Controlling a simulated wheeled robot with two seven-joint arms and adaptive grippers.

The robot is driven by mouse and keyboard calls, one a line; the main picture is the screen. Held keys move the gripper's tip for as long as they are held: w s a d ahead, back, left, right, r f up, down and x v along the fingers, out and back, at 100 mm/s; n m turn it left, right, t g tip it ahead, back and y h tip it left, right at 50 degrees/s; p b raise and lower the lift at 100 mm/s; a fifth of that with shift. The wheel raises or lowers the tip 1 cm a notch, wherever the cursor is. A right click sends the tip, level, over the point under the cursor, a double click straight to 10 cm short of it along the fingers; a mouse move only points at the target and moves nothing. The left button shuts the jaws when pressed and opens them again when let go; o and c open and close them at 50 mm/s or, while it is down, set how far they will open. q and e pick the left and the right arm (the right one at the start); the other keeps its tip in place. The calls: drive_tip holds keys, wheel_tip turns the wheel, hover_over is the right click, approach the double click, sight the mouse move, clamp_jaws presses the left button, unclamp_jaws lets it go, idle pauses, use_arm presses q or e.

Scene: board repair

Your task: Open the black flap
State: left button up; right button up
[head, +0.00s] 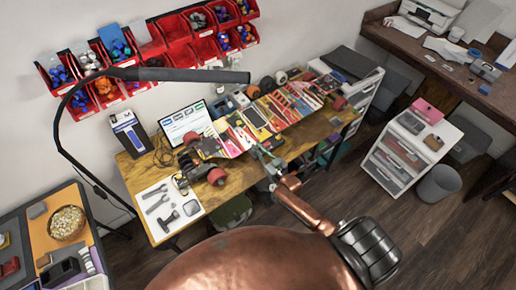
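I cannot make out a black flap for certain in the head view. The skateboard (234,134), with a multicoloured underside, lies wheels-up along the wooden workbench (140,172). My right gripper (258,153) is small at the end of the copper arm, over the front edge of the bench beside the board. Its fingers are too small to tell whether they are open or shut, or whether they touch anything. My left gripper is not in view.
A lamp arm (180,75) crosses above. A white drawer unit (398,166) stands right, with open floor before it.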

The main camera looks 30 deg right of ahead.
sight(252, 154)
drive_tip(key=shift+r+n, duration=0.1)
drive_tip(key=shift+n, duration=0.2)
clamp_jaws()
drive_tip(key=shift+a+r+n+p, duration=0.25)
drive_tip(key=shift+n+p, duration=0.15)
drive_tip(key=shift+n, duration=0.5)
drive_tip(key=shift+a+r+n, duration=0.2)
drive_tip(key=shift+n, duration=0.7)
drive_tip(key=n, duration=0.2)
drive_tip(key=shift+s+a+r+n, duration=0.1)
drive_tip(key=shift+a+r+n, duration=0.1)
drive_tip(key=shift+a+n, duration=0.45)
drive_tip(key=shift+n, duration=0.65)
drive_tip(key=n, duration=0.1)
drive_tip(key=a+n+b, duration=0.1)
drive_tip(key=n, duration=0.1)
drive_tip(key=shift+a+n, duration=0.1)
drive_tip(key=shift+n, duration=0.2)
drive_tip(key=n+b, duration=0.1)
drive_tip(key=a+n+b, duration=0.1)
drive_tip(key=n, duration=0.1)
drive_tip(key=n+b, duration=0.1)
drive_tip(key=n, duration=0.1)
drive_tip(key=shift+s+a+f+b, duration=0.1)
drive_tip(key=shift+s+a+b, duration=0.05)
drive_tip(key=shift+a+b, duration=0.25)
drive_tip(key=shift+n, duration=0.4)
